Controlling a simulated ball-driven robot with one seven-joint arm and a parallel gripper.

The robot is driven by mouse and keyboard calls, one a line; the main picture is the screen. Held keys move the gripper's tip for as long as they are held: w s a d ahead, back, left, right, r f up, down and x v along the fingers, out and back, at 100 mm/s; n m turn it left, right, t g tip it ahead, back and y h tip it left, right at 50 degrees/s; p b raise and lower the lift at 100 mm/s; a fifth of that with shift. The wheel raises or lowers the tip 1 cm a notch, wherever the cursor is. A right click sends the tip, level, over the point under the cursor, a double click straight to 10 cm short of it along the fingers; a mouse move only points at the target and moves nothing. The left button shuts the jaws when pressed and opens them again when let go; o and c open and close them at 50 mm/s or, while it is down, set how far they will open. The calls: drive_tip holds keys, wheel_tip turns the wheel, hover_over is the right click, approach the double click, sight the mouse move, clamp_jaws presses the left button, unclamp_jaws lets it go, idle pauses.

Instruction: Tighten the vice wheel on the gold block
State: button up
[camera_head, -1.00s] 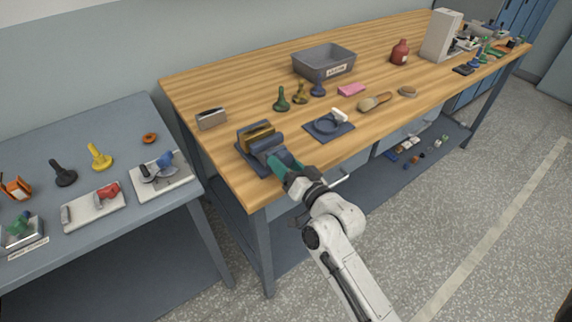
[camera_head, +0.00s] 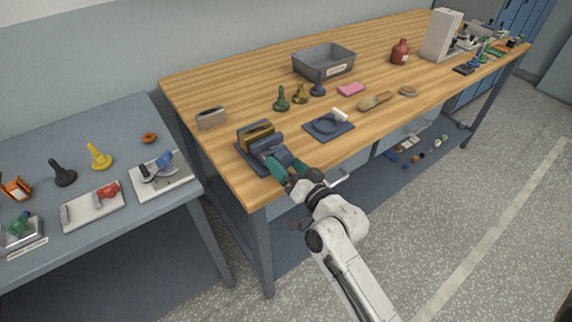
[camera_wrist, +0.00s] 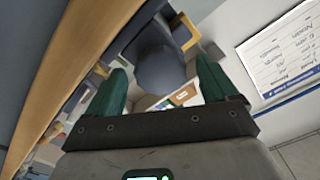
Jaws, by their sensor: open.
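The gold block (camera_head: 257,135) sits in the blue-grey vice (camera_head: 243,158) at the near left corner of the wooden bench. The front part of the vice beside the block is partly covered by my gripper. My gripper (camera_head: 286,164) is at the front of the vice, with its green fingers apart. In the wrist view, a dark grey rounded part, apparently the vice wheel (camera_wrist: 160,72), lies between and beyond the open fingers (camera_wrist: 160,88). Whether the fingers touch it cannot be told.
A blue tray with a ring (camera_head: 328,126) lies to the right of the vice, and a metal-topped block (camera_head: 211,118) stands to its left. Several bobbin-shaped pieces and a grey bin (camera_head: 324,64) are farther back. A lower grey table (camera_head: 60,140) stands at left.

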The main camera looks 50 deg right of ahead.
drive_tip(key=b+v, duration=0.1)
drive_tip(key=v, duration=0.9)
drive_tip(key=shift+b, duration=0.4)
drive_tip(key=shift+d, duration=0.1)
